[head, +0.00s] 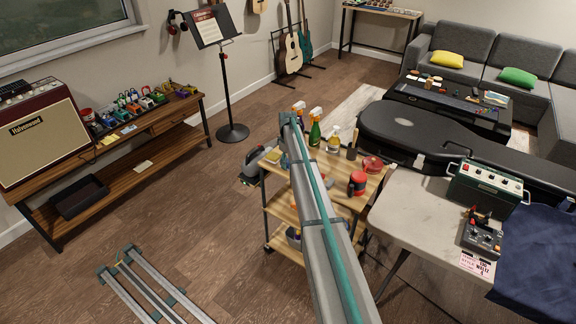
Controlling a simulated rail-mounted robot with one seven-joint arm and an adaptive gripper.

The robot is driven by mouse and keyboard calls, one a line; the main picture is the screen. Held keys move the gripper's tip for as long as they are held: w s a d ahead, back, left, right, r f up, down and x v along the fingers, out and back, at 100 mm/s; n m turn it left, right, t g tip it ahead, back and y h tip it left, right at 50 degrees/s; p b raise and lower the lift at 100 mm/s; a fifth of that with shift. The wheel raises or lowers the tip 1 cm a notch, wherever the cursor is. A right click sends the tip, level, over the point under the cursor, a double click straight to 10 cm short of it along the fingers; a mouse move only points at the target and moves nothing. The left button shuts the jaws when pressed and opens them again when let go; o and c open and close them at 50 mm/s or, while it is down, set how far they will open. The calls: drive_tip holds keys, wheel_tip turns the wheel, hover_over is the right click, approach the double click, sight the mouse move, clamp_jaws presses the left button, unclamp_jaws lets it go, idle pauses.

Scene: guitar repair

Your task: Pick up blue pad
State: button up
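A small, pale blue flat pad (115,136) seems to lie on the wooden side bench at the left, near a yellow pad (107,140) and the pedals. It is very small in the head view, so its exact outline is unclear. A dark grey shape beside the left end of the wooden cart looks like my gripper (252,171).
The wooden bench (160,131) also holds an amplifier (43,132) and several pedals (133,104). A music stand (225,80) rises beyond its right end. The cart (335,185) carries spray bottles and a red can (357,183). Open floor lies between bench and cart.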

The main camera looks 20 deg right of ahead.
drive_tip(key=shift+r, duration=0.1)
idle(0.3)
drive_tip(key=shift+r+b, duration=0.8)
drive_tip(key=shift+r, duration=0.05)
drive_tip(key=s+r+b, duration=0.1)
drive_tip(key=s+r, duration=0.2)
drive_tip(key=s, duration=0.1)
drive_tip(key=s+d+r+b, duration=0.1)
drive_tip(key=s+r+b, duration=0.1)
drive_tip(key=s+r, duration=0.2)
drive_tip(key=s+r+b, duration=0.2)
drive_tip(key=s+r, duration=0.2)
drive_tip(key=s, duration=0.2)
drive_tip(key=shift+d+r, duration=0.1)
drive_tip(key=shift+d, duration=0.2)
